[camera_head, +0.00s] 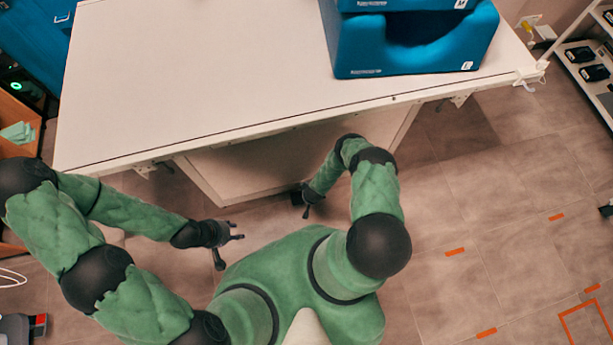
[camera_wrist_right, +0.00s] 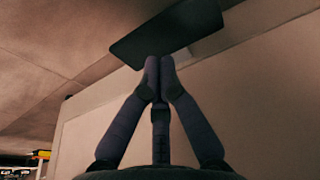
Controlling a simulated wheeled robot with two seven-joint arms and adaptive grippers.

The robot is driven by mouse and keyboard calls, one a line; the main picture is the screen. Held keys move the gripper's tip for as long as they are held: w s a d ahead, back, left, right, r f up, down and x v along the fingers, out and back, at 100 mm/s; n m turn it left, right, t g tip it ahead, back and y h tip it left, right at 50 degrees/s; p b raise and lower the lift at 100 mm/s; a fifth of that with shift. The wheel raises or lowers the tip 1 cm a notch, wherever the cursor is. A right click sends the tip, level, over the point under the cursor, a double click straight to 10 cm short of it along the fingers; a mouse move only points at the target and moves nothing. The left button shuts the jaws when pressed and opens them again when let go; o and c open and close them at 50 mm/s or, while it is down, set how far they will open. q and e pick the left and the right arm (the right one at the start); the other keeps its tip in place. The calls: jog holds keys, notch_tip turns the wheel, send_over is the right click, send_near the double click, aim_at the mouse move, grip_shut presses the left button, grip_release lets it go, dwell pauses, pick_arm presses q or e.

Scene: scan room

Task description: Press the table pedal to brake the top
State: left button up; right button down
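The table's white top (camera_head: 190,70) spans the upper part of the head view, with its pale base (camera_head: 250,165) below the near edge. The pedal (camera_wrist_right: 168,32) is a flat black plate beside the base in the right wrist view. My right gripper (camera_wrist_right: 160,64) is shut, its fingertips together at the pedal's edge; I cannot tell whether they touch it. In the head view, my right gripper (camera_head: 307,212) is low beside the base, and a small dark piece there may be the pedal. My left gripper (camera_head: 228,249) is open and empty, left of my body, short of the table.
Blue cushions (camera_head: 415,45) sit on the table top's right part. A wooden cabinet (camera_head: 20,120) stands at the left, and a shelf rack (camera_head: 590,75) at the far right. The floor right of my body is clear, with orange tape marks (camera_head: 455,252).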

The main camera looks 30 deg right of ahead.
jog(key=shift+f, duration=0.1)
jog(key=b+x, duration=0.5)
jog(key=x, duration=0.1)
jog(key=shift+w+f, duration=0.1)
jog(key=shift+f, duration=0.3)
dwell(0.3)
